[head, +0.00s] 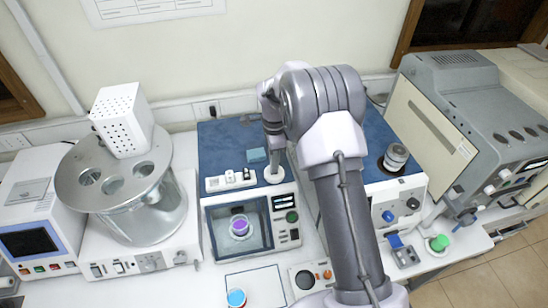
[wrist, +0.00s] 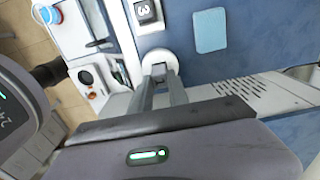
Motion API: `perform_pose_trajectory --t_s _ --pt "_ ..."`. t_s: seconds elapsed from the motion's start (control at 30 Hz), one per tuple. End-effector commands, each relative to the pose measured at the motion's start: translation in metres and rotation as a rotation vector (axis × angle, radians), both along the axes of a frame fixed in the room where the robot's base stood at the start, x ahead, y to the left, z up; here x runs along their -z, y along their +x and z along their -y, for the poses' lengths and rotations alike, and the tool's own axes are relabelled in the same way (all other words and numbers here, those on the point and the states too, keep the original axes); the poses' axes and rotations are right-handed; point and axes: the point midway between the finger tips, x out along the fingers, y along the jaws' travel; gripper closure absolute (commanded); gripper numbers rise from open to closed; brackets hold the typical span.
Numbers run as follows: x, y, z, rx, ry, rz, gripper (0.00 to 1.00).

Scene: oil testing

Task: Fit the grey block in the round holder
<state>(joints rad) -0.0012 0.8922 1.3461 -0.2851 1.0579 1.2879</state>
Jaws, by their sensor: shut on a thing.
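The round holder is a white ring-like piece (head: 274,176) on the blue top of the middle machine, close to its front edge. It also shows in the wrist view (wrist: 160,58), just beyond my fingertips. My gripper (wrist: 160,84) is shut on a small grey block (wrist: 158,69), which overlaps the holder in that view. In the head view my gripper (head: 273,160) points down right at the holder. The block is too small there to make out, and I cannot tell whether it sits inside the holder or just above it.
A white strip (head: 213,184) with numbered blocks lies left of the holder, and a light blue pad (head: 257,155) lies behind. A metal drum (head: 145,215) stands at left. A second blue-topped machine (head: 385,130) with a metal cylinder (head: 396,157) stands at right.

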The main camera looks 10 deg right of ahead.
Motion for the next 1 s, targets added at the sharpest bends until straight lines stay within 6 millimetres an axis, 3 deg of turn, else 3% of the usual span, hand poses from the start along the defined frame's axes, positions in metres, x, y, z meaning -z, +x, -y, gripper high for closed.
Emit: perform_pose_trajectory --t_s 0.93,0.97,1.0 --pt "0.025 0.000 0.000 0.000 0.000 0.000 1.00" --pt "0.024 0.000 0.000 0.000 0.000 0.000 0.77" --pt "0.023 0.000 0.000 0.000 0.000 0.000 0.69"
